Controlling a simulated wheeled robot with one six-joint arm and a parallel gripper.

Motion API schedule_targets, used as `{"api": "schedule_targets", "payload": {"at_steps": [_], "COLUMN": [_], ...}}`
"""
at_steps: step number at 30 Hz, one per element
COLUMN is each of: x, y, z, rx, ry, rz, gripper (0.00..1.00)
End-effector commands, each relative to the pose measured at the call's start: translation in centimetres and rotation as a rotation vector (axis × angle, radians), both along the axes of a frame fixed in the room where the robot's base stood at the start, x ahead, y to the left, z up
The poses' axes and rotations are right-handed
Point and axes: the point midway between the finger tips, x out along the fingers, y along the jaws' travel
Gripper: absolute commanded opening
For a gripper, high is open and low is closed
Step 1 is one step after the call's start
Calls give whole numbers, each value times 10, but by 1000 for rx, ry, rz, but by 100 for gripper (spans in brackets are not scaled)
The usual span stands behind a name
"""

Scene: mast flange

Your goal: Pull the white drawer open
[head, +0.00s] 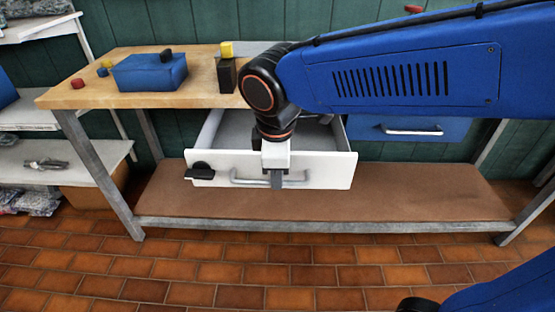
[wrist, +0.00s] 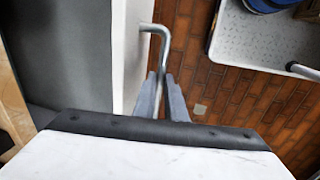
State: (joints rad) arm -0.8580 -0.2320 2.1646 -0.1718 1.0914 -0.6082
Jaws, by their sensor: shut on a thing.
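The white drawer (head: 333,172) hangs under the workbench and stands pulled out, with its grey inside showing. Its bar handle (head: 240,182) runs along the front panel; in the wrist view the handle (wrist: 158,30) bends out from the white front. My gripper (head: 276,180) is at the middle of the handle, pointing down. In the wrist view my gripper's fingers (wrist: 163,90) are shut on the handle bar. The part of the handle behind the fingers is hidden in the head view.
A black knob-like piece (head: 200,171) sits at the drawer front's left. A blue drawer (head: 405,131) is shut at the right. The wooden benchtop (head: 85,92) holds a blue box (head: 150,73) and small blocks. A brown lower shelf (head: 410,195) lies below.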

Motion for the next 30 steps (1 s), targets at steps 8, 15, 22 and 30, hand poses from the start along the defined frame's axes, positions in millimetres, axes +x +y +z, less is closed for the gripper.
{"api": "schedule_targets", "payload": {"at_steps": [8, 15, 22, 30], "x": [-19, -20, -20, -20], "y": [1, 1, 1, 1], "z": [1, 1, 1, 1], "rx": [2, 1, 1, 1], "ry": [-1, -1, -1, -1], "rz": [1, -1, 0, 0], "gripper": [0, 0, 19, 19]}}
